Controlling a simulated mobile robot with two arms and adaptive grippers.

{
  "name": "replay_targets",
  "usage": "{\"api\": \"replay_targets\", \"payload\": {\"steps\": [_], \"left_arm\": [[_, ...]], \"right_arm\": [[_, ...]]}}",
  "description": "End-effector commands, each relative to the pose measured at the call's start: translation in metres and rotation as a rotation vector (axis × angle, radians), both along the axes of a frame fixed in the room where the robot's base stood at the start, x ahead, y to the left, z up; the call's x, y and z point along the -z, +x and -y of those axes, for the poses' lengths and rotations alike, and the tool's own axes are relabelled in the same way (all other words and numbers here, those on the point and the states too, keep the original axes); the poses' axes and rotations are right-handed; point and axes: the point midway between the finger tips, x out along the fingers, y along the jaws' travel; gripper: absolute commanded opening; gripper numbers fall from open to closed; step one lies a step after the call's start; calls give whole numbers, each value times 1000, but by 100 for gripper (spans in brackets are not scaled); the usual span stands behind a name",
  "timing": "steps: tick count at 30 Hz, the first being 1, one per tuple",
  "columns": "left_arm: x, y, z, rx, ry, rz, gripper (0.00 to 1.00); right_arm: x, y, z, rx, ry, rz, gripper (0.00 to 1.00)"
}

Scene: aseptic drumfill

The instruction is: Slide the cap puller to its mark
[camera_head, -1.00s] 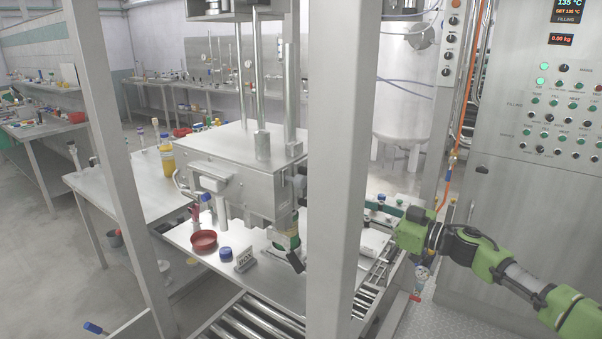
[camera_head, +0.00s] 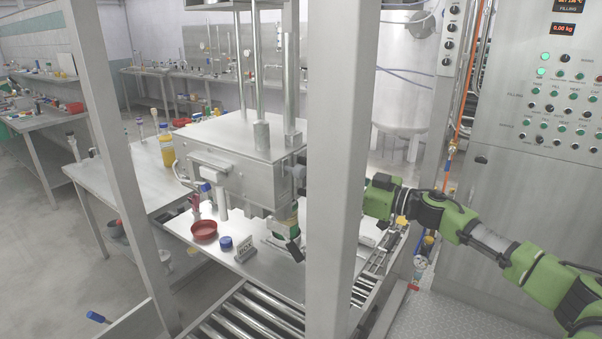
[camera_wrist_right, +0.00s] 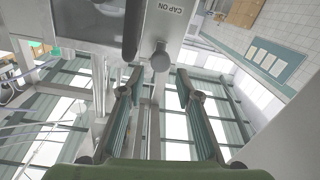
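In the right wrist view, a round grey knob (camera_wrist_right: 160,57) sticks out below a metal plate (camera_wrist_right: 168,22) marked "CAP ON". It may be the cap puller's handle; no other mark is clear. My right gripper (camera_wrist_right: 158,84) is open, with its two fingers apart below the knob. The knob lies between the finger lines, just past the tips, and nothing is held. The steel filling head (camera_head: 240,150) stands left of the post. My left gripper is not in view.
A roller conveyor (camera_head: 245,325) runs in front. A second post (camera_head: 100,120) stands at left. The control panel (camera_head: 555,130) is at right.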

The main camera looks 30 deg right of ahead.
Motion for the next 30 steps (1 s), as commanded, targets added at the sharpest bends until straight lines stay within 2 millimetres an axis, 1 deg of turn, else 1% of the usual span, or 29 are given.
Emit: {"api": "replay_targets", "payload": {"steps": [1, 10, 21, 24, 30], "left_arm": [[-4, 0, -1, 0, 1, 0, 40], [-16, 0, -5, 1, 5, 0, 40], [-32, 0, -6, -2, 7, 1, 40], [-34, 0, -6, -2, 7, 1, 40], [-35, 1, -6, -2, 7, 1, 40]], "right_arm": [[-3, 4, -1, 2, 2, 3, 32], [-4, 29, -12, 1, 4, 3, 32], [-2, 64, -28, 3, 4, 1, 32], [-2, 70, -32, 1, 3, 1, 32], [0, 73, -33, 0, 0, -1, 32]]}}
